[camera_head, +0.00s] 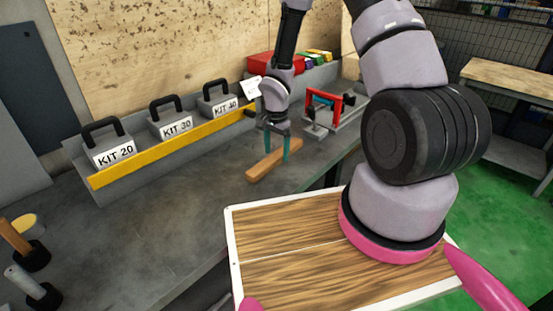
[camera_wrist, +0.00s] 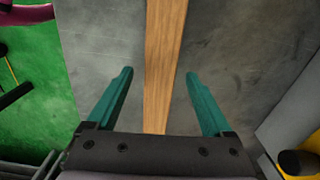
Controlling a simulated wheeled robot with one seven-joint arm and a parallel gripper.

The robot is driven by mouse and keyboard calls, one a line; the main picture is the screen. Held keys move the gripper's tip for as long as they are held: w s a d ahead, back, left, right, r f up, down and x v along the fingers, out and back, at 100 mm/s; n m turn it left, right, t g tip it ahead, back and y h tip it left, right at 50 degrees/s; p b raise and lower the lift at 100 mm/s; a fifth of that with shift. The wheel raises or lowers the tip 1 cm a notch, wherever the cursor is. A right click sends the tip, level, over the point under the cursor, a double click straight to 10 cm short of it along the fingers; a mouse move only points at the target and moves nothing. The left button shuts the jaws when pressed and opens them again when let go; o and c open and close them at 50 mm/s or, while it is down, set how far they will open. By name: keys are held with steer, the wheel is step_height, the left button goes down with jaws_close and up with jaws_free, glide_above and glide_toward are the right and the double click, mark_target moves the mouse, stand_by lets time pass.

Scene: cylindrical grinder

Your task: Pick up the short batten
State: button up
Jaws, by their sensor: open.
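The short batten (camera_head: 262,167) is a light-brown wooden bar lying on the grey bench top. In the wrist view the batten (camera_wrist: 164,62) runs from the top edge down between the fingers. My gripper (camera_head: 277,156) is above the batten with its green fingers pointing down. In the wrist view my gripper (camera_wrist: 159,74) is open, with one finger on each side of the batten and a gap on both sides. I cannot tell how far the fingertips are above the bench.
A yellow-edged rack (camera_head: 170,148) holds the KIT 20 (camera_head: 113,151), KIT 30 (camera_head: 176,127) and KIT 40 (camera_head: 223,106) weights behind the batten. A red-framed fixture (camera_head: 325,104) stands to the right.

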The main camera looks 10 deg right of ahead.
steer(key=shift+f, duration=0.45)
steer(key=shift+c, duration=0.3)
jaws_close()
steer(key=shift+r, duration=0.1)
